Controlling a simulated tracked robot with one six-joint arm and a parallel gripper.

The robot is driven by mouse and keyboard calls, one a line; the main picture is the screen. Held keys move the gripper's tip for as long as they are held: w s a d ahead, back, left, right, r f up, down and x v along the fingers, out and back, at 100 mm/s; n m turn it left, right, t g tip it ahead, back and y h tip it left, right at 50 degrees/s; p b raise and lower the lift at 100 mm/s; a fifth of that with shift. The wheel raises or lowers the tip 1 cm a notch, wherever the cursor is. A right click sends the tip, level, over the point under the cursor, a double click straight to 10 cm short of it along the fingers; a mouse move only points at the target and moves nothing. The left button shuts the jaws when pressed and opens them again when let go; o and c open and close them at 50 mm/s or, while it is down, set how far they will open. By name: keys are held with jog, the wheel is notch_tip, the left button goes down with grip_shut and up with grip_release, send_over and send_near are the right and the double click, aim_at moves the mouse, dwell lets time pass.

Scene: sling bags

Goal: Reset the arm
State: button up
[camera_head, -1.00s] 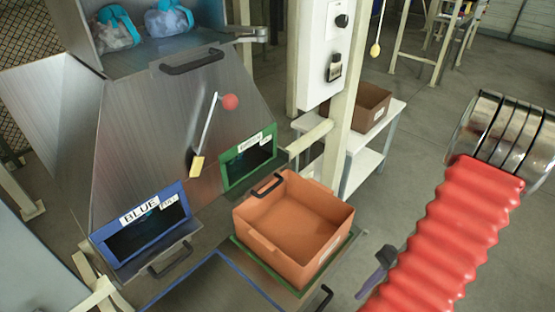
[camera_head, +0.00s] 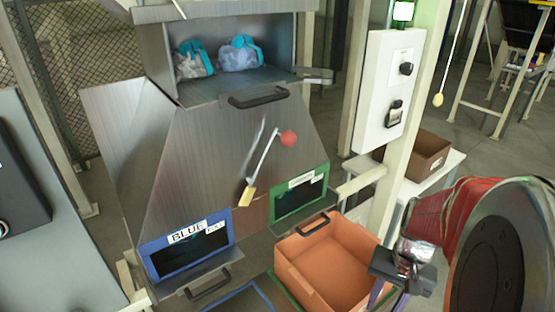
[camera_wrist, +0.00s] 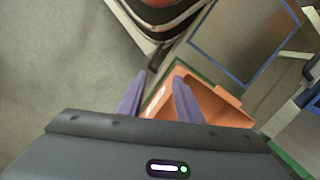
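My gripper shows at the lower right of the head view (camera_head: 388,297), its dark body in front of the right side of the orange bin (camera_head: 315,262). In the wrist view, the two purple fingers of my gripper (camera_wrist: 158,78) are apart with nothing between them. The orange bin also shows there (camera_wrist: 228,112), partly behind the fingers. My arm, with a red ribbed sleeve, fills the lower right of the head view.
A metal sorting chute (camera_head: 185,140) with a red-knobbed lever (camera_head: 288,139) stands at centre left. Two bags (camera_head: 240,54) lie in its top compartment. Below are a blue-framed slot (camera_head: 190,250) and a green-framed slot (camera_head: 299,195). A control box (camera_head: 390,85) is on a post; a brown box (camera_head: 428,157) stands behind.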

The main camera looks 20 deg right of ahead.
jog(key=w+a+r+n+t, duration=0.2)
jog(key=a+r+n+t, duration=0.1)
jog(key=a+r, duration=0.5)
jog(key=w+a+r+n+t+h, duration=0.1)
jog(key=a+r+n+t, duration=0.2)
jog(key=a+r+n, duration=0.2)
jog(key=a+r, duration=0.3)
jog(key=a, duration=0.2)
jog(key=shift+w+a+n, duration=0.25)
jog(key=shift+w+n, duration=0.1)
jog(key=shift+n, duration=0.05)
